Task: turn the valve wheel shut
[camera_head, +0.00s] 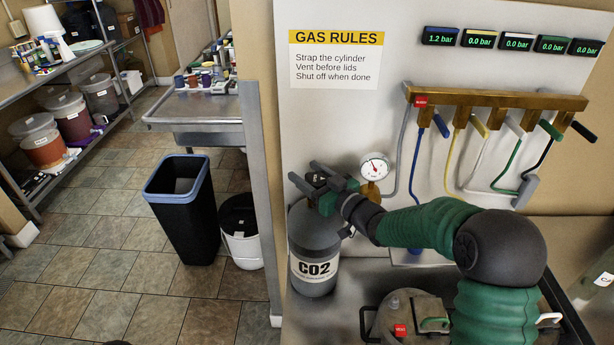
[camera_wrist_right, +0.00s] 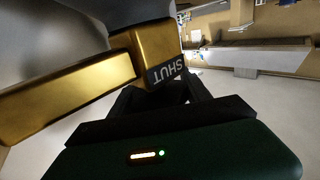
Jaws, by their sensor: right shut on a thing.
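The grey CO2 cylinder (camera_head: 314,240) stands upright left of my right arm. My right gripper (camera_head: 303,172) is at the top of the cylinder, with its two dark fingers pointing left. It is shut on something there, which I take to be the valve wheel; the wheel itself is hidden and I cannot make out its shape. In the right wrist view, the fingers (camera_wrist_right: 160,94) meet the lower end of a brass block (camera_wrist_right: 150,45) with a dark label reading SHUT (camera_wrist_right: 167,70). A round white gauge (camera_head: 375,167) sits just right of the gripper. My left gripper is not seen.
A brass manifold (camera_head: 490,97) with coloured levers and hoses hangs on the wall. The leftmost display (camera_head: 440,37) reads 1.2 bar, the others 0.0. A lidded vessel (camera_head: 395,315) stands below my right arm. A blue-rimmed bin (camera_head: 180,215) and tiled floor are left.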

